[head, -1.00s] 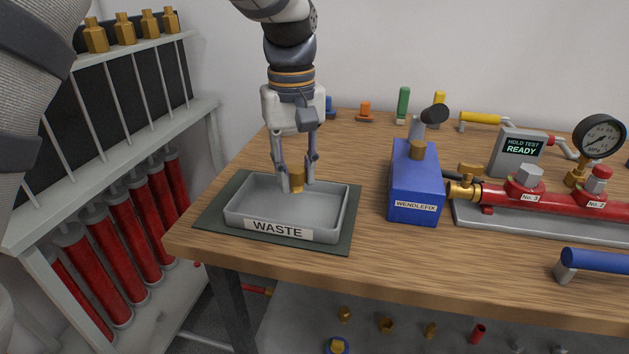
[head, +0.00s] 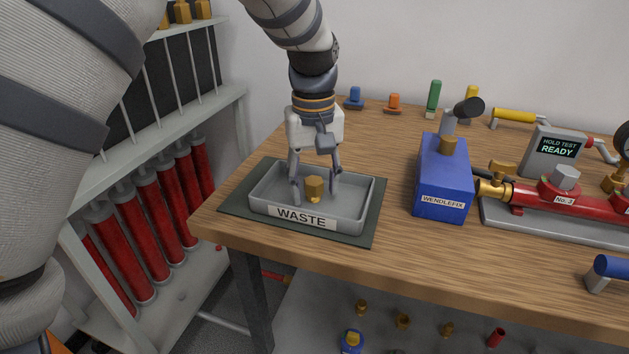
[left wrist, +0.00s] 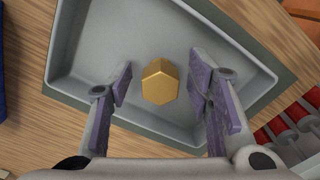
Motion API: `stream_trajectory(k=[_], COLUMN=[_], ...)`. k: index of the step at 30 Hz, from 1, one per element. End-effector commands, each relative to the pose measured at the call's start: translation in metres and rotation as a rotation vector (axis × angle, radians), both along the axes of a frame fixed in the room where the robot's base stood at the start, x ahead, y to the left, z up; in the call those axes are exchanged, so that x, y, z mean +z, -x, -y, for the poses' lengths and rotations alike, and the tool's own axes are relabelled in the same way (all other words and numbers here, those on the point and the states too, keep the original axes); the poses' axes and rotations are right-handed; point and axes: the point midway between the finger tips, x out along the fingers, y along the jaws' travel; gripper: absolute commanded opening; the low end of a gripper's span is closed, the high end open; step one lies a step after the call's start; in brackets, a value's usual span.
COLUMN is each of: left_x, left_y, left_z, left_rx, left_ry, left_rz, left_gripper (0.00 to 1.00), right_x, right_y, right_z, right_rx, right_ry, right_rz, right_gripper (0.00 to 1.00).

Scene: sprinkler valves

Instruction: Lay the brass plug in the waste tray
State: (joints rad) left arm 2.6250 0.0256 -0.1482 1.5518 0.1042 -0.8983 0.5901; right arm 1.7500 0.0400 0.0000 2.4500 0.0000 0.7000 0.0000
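The brass plug (head: 314,188) is in the grey waste tray (head: 282,217), near its middle. In the left wrist view the plug (left wrist: 160,82) shows its hexagonal head between my left gripper's fingers, with a gap on each side. My left gripper (head: 315,190) is open, pointing down into the tray, its fingers on either side of the plug without touching it. The tray's wall also shows in the left wrist view (left wrist: 68,50). My right gripper is not in view.
The tray sits on a dark green mat (head: 236,205). A blue WENDLEFIX box (head: 443,180) stands to its right, before the red pipe (head: 540,195) with valves. A rack of red cylinders (head: 150,215) is left of the table. Bare wood lies between tray and box.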

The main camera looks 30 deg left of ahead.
Motion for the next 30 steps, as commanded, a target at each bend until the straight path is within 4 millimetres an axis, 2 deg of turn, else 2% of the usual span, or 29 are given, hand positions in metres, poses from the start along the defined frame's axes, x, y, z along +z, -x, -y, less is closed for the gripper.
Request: stream_trajectory(k=[5,8,15,18,22,30], left_x=[0.005,0.026,0.092,0.109,0.121,0.123], left_y=[0.0,-0.001,0.0,0.0,0.001,0.001], left_z=[0.0,0.0,-0.001,-0.001,-0.001,-0.001], left_rx=[0.0,-0.001,0.0,0.0,0.0,0.0], left_ry=[-0.001,-0.001,-0.001,-0.001,-0.001,-0.001], left_rz=[0.001,0.006,0.005,0.001,-0.002,-0.002], left_gripper=[0.46,0.46,0.46,0.46,0.46,0.46], right_x=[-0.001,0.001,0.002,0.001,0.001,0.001], right_y=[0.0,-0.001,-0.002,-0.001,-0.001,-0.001], right_z=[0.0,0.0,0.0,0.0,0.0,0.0], right_rx=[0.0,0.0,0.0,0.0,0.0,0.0], right_ry=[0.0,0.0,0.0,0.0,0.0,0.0], right_rz=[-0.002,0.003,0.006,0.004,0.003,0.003], right_gripper=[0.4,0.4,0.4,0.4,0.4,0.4])
